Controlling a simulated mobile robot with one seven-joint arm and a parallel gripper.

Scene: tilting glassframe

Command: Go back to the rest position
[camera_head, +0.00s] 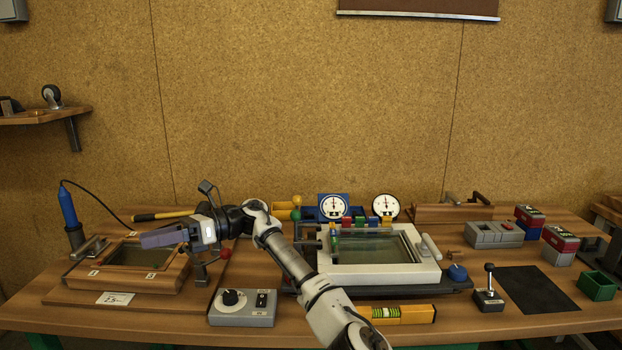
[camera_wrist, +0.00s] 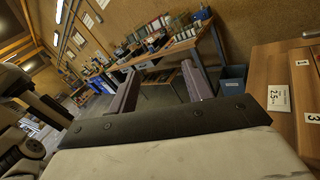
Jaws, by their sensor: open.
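My gripper (camera_head: 163,236) is over the left part of the workbench, above the near right part of a wooden framed box with a dark pane (camera_head: 130,285). It points to the left. In the wrist view my gripper (camera_wrist: 160,84) shows two fingers wide apart with nothing between them. The wooden box (camera_wrist: 285,75) with its number labels shows at the right edge of that view. A white glass frame (camera_head: 375,270) stands in the middle of the bench, to the right of my arm.
A blue-handled tool (camera_head: 67,205) stands upright at the bench's left. A grey control box (camera_head: 243,308) sits at the front. A yellow level (camera_head: 402,315), a joystick (camera_head: 489,290) and a green bin (camera_head: 597,286) lie farther right. Two dials stand behind the glass frame.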

